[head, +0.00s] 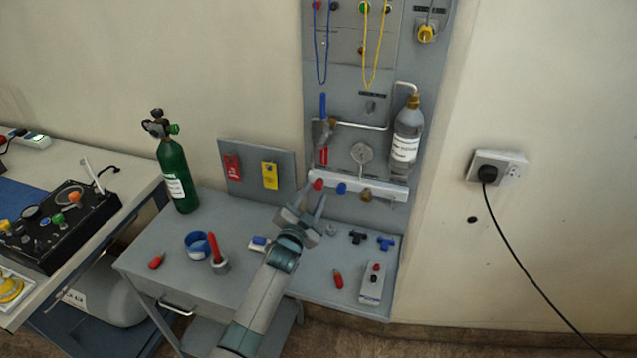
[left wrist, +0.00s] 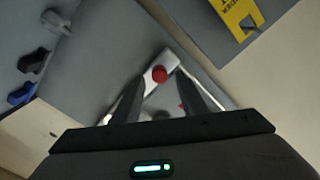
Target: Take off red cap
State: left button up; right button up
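A red cap (head: 319,184) sits at the left end of a white rail (head: 385,190) on the grey wall panel. It also shows in the left wrist view (left wrist: 160,75), just beyond the fingertips and roughly centred between them. My left gripper (head: 313,199) is open and empty, its two fingers apart and pointing up toward the rail. It also shows in the left wrist view (left wrist: 161,88). I cannot tell the exact gap between fingers and cap. My right gripper is not in view.
A blue cap (head: 342,188) and a brown fitting (head: 366,195) sit along the same rail. The grey bench below holds a green cylinder (head: 175,178), a blue tape roll (head: 197,244) and small fittings. A yellow tag (head: 270,176) hangs left.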

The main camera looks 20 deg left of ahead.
pick_arm(q)
jog(key=shift+m, duration=1.8)
jog(key=shift+m+b, duration=0.35)
jog(key=shift+m, duration=1.35)
jog(key=m, duration=0.3)
jog(key=shift+m, duration=0.3)
